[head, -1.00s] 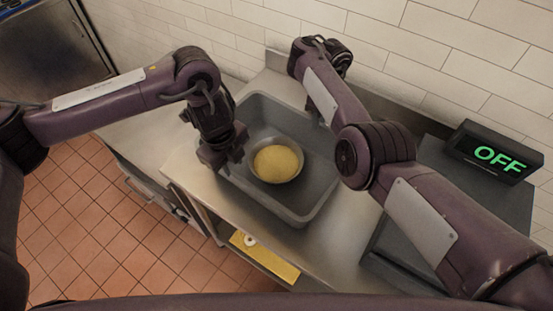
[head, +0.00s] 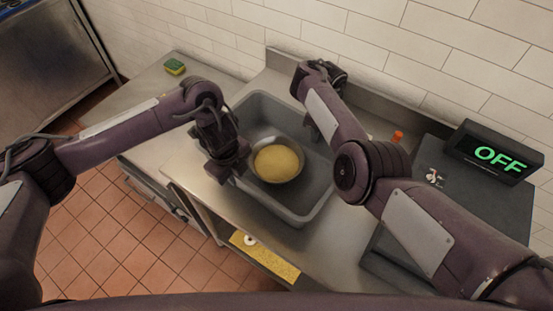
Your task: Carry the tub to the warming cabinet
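The tub (head: 318,207) is a grey rectangular open tray on the steel counter. A round metal bowl (head: 256,173) with yellow contents (head: 277,162) sits inside it, towards the near left. My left gripper (head: 226,168) points down at the tub's left rim, close to the bowl. I cannot tell whether its fingers are closed on the rim. My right arm reaches over the tub's right side.
A steel cabinet (head: 45,55) stands at the far left, beyond a floor gap; I cannot tell if it is the warming cabinet. A sponge (head: 175,67) lies on the left counter. A display (head: 497,154) reading OFF and an orange-topped item (head: 397,137) are at right. Tiled wall behind.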

